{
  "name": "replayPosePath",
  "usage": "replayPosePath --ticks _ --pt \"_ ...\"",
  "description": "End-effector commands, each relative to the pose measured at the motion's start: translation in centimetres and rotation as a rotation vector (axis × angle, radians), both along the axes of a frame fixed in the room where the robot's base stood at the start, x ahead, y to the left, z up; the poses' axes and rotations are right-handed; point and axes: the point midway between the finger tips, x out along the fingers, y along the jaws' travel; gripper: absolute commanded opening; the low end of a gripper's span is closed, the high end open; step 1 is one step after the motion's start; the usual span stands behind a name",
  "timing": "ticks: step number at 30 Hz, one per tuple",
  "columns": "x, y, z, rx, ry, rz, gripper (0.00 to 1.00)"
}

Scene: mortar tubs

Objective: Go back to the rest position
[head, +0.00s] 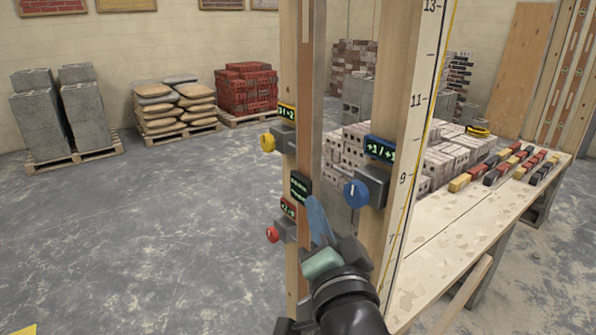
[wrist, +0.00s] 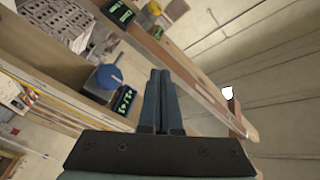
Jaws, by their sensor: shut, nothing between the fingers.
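My gripper (head: 316,208) is in front of an upright wooden frame, low in the middle of the head view. Its two blue-grey fingers lie together with nothing between them. They also show closed in the wrist view (wrist: 160,85). The fingers point up at the frame, left of a blue knob (head: 356,193) and right of a red knob (head: 272,234). In the wrist view the blue knob (wrist: 105,77) is left of the fingers. I cannot tell whether the fingers touch the frame.
The wooden frame (head: 398,90) also carries a yellow knob (head: 267,142) and small green-lettered displays. A workbench (head: 440,220) with several coloured bricks extends right. Pallets of blocks (head: 82,110), sacks (head: 175,105) and red bricks (head: 245,88) stand behind. The floor (head: 150,230) at left is clear.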

Motion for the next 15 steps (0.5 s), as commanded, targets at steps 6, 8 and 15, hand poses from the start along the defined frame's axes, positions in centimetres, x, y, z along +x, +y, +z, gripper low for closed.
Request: replayPosePath --ticks 6,8,15 --pt "-5.5 1.8 16.5 -0.436 -0.398 -0.191 0.00" --pt "-7.6 2.1 20.0 -0.529 -0.489 -0.261 0.00" --pt "-14.9 2.7 28.2 -0.750 -0.715 -0.493 0.00"
